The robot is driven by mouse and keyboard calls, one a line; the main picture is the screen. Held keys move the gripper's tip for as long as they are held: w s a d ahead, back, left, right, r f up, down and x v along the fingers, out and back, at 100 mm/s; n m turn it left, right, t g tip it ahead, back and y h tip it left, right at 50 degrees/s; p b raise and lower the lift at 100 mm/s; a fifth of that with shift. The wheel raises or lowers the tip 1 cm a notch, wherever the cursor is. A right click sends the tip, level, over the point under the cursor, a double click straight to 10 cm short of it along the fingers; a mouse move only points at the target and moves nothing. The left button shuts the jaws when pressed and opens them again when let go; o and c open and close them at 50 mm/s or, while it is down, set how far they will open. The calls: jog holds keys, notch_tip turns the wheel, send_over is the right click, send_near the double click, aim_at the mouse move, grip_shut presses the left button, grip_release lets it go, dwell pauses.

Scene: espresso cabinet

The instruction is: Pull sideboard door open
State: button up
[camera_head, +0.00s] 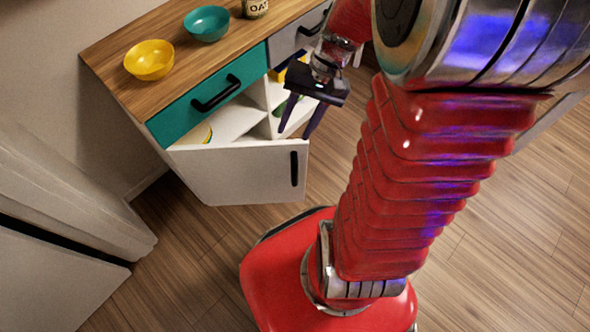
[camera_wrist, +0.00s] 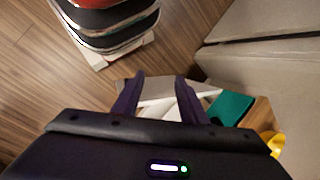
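The white sideboard door (camera_head: 240,172) stands swung open from the sideboard (camera_head: 112,78), with a gap through which the inside shows. Its black vertical handle (camera_head: 294,168) is near the free edge. My gripper (camera_head: 295,133) is open, its two dark fingers pointing down at the top of the door's free edge, above the handle. In the wrist view the fingers (camera_wrist: 160,92) are apart, with a pale panel edge beyond and between them. I cannot tell whether a finger touches the door.
A teal drawer (camera_head: 212,105) is shut above the door. A yellow bowl (camera_head: 150,60), a teal bowl (camera_head: 207,23) and a jar (camera_head: 255,7) stand on the wooden top. A pale appliance (camera_head: 50,220) stands at left. Wooden floor (camera_head: 185,255) is clear before the door.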

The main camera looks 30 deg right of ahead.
jog(key=s+a+r+n+t+h, duration=0.2)
jog(key=a+r+n+t, duration=0.1)
jog(key=r, duration=0.4)
jog(key=s+a+r+n+t+h, duration=0.2)
jog(key=a+r+n+t, duration=0.1)
jog(key=r, duration=0.5)
jog(key=shift+s+a+n+h, duration=0.15)
jog(key=shift+a+n+h, duration=0.25)
jog(key=shift+a, duration=0.1)
jog(key=shift+c, duration=1)
